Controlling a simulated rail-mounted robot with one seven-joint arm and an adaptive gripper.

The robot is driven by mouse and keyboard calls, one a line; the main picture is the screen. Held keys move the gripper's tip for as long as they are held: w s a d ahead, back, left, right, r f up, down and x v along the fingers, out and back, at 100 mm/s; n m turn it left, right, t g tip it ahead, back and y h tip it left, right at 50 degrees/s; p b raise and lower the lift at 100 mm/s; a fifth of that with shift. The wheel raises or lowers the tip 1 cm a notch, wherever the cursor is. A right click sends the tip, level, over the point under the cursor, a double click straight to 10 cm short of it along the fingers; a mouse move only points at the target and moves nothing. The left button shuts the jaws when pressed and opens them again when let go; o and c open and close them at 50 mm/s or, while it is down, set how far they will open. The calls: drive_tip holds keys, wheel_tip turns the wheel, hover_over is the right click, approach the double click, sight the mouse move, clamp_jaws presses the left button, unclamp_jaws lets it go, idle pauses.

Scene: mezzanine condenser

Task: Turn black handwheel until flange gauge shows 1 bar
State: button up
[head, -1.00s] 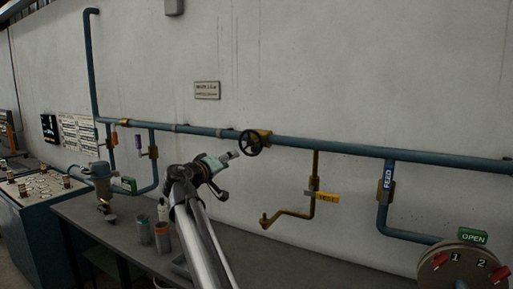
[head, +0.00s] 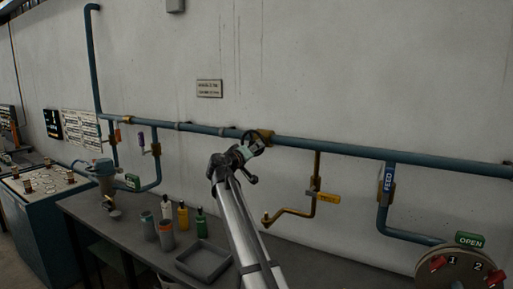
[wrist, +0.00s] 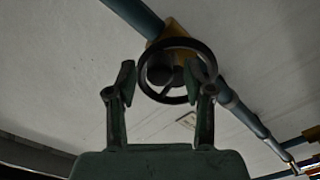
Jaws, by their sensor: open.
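The black handwheel (wrist: 178,97) sits on a brass valve body (wrist: 172,30) on the blue wall pipe. In the wrist view its spoked rim shows between and just beyond my fingers, with the right finger close to the rim; I cannot tell whether they touch. In the head view the handwheel (head: 252,138) is partly hidden behind my gripper (head: 247,151). My gripper (wrist: 166,82) is open, one finger to each side of the wheel. I cannot make out a flange gauge or any pressure reading.
The blue pipe (head: 330,147) runs along the wall. A yellow-tagged brass branch (head: 317,180) and a FEED branch (head: 387,185) hang to the right. A round plate with red parts (head: 455,275) is lower right. Bottles, cups and a tray (head: 204,277) stand on the bench.

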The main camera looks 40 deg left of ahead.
sight(259, 139)
drive_tip(key=shift+w+a, duration=0.1)
drive_tip(key=shift+w, duration=0.7)
clamp_jaws()
drive_tip(key=n, duration=0.1)
drive_tip(key=r+n, duration=0.1)
drive_tip(key=n, duration=0.1)
drive_tip(key=n+b, duration=0.1)
drive_tip(key=shift+r, duration=0.3)
drive_tip(key=shift+s+a+r+n, duration=0.15)
drive_tip(key=shift+r+n, duration=0.25)
drive_tip(key=shift+n, duration=0.75)
drive_tip(key=shift+w+a+r+n, duration=0.1)
drive_tip(key=shift+r+n, duration=0.25)
drive_tip(key=shift+n, duration=0.8)
